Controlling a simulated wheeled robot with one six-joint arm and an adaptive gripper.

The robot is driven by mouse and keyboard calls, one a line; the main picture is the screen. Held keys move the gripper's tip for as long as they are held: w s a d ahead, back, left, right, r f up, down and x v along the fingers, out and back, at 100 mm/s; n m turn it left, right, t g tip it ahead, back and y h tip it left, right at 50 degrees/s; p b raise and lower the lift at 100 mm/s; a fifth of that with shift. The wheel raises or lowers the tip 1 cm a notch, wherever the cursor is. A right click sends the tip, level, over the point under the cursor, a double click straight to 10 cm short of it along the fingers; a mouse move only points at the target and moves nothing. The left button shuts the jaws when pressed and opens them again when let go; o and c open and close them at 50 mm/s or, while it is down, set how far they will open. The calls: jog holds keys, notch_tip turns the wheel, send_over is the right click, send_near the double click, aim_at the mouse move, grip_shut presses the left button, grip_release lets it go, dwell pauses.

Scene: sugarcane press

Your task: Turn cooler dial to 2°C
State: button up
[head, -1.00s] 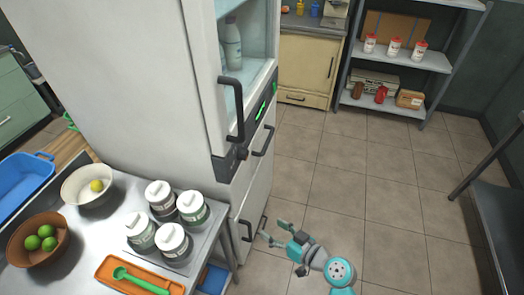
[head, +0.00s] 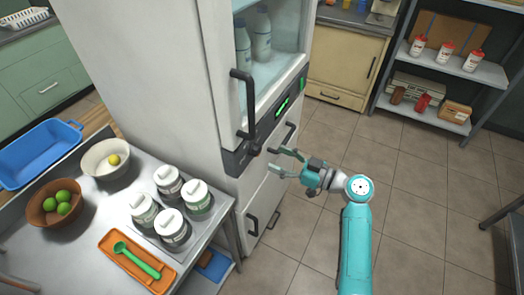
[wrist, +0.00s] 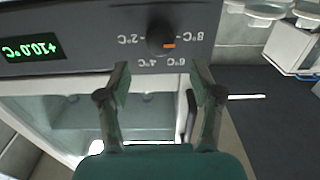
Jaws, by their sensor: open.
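The cooler dial (wrist: 162,38) is a round black knob on the cooler's dark control panel (wrist: 90,35). In the wrist view, its orange mark points right, near the 8°C label; 6°C and 4°C sit below it and 2°C to the left, all upside down. The green display (wrist: 32,48) reads +10.0°C. My gripper (wrist: 161,76) is open and empty, its fingers spread just below the dial in that view, not around it. In the head view, my gripper (head: 275,161) is beside the dial (head: 256,151), right of the cooler (head: 165,90).
Black door handles (head: 240,103) stick out from the cooler front near my gripper. A steel table (head: 90,215) with jars, bowls and an orange tray (head: 120,250) stands at the left. A shelf rack (head: 430,115) stands at the back right.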

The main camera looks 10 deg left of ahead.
aim_at(260, 151)
jog(key=x, duration=0.6)
jog(key=shift+a, duration=0.3)
jog(key=c, duration=1.1)
